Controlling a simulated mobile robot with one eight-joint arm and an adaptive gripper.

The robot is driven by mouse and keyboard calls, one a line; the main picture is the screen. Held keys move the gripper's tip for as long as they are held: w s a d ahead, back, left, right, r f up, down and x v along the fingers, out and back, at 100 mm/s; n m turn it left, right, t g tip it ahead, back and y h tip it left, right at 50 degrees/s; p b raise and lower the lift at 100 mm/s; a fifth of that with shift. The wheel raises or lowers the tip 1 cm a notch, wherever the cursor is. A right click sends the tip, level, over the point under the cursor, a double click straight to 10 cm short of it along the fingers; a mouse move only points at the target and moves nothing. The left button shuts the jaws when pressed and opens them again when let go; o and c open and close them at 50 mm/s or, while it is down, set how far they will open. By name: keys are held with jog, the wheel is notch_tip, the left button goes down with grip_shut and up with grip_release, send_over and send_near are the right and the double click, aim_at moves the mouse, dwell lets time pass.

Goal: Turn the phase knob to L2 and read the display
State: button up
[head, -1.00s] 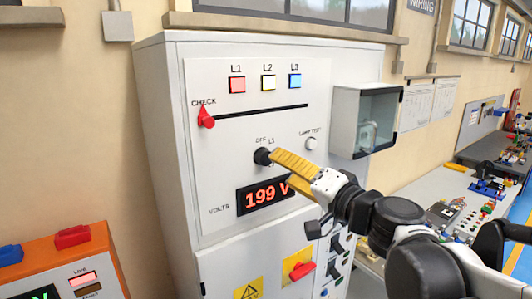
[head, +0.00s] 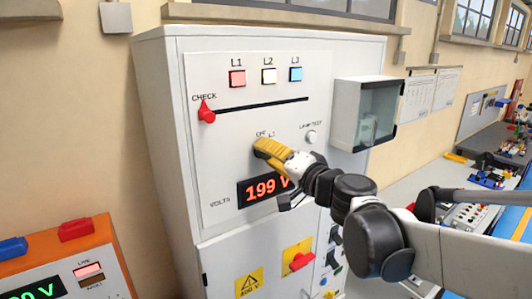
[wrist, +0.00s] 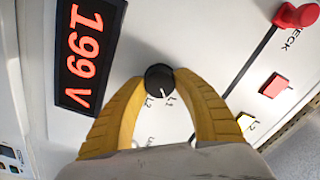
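The black phase knob (wrist: 159,77) is on the cabinet's white front panel. Its white mark points at the L1 label in the wrist view; the L2 label is beside it. My gripper (head: 262,147) has its yellow fingers on both sides of the knob, and they seem to touch it. In the head view the fingers hide the knob. The red-digit display (head: 264,189) below it reads 199 V, and it reads the same in the wrist view (wrist: 82,55).
Lamps L1 (head: 237,78), L2 (head: 269,76) and L3 (head: 295,74) sit above a slot with a red CHECK lever (head: 206,112) at its left end. A lamp test button (head: 311,137) and a glass-fronted box (head: 368,112) are to the right. A red switch (head: 300,261) is below.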

jog(key=shift+m, duration=0.3)
jog(key=m+b, duration=0.1)
jog(key=m, duration=0.2)
jog(key=shift+m+b, duration=0.3)
jog(key=shift+b, duration=0.1)
jog(key=shift+m+b, duration=0.7)
jog(key=shift+m, duration=1.6)
jog(key=o, duration=1.2)
